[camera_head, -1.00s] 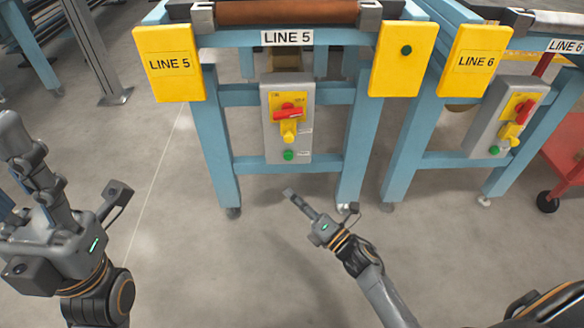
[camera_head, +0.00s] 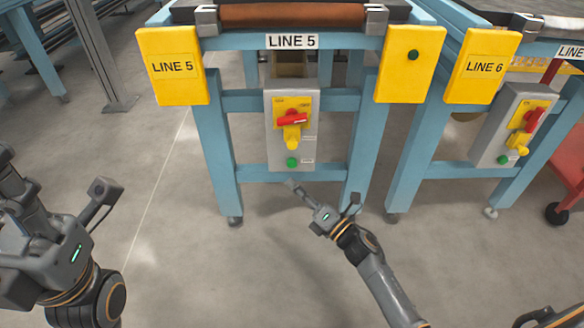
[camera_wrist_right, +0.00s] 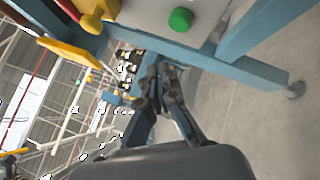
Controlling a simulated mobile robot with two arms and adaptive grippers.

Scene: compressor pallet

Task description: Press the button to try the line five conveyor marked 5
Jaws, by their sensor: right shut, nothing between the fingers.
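The line 5 conveyor (camera_head: 228,43) stands ahead, with a white LINE 5 label (camera_head: 291,41) on its blue frame. A grey control box (camera_head: 308,125) hangs below the label, with a red switch handle (camera_head: 292,119), a yellow part beneath it and a green button (camera_head: 292,162) at the bottom. My right gripper (camera_head: 289,184) is shut and empty, below and apart from the green button. In the right wrist view, the green button (camera_wrist_right: 180,19) is near the top, beyond the closed fingers (camera_wrist_right: 165,75). My left gripper (camera_head: 20,195) is at the left edge; its fingers are unclear.
A yellow plate (camera_head: 409,75) with a dark green button is right of the box. A yellow LINE 5 plate (camera_head: 172,85) is at left. The line 6 conveyor (camera_head: 424,120) with its own box (camera_head: 492,140) stands at right. The floor in front is clear.

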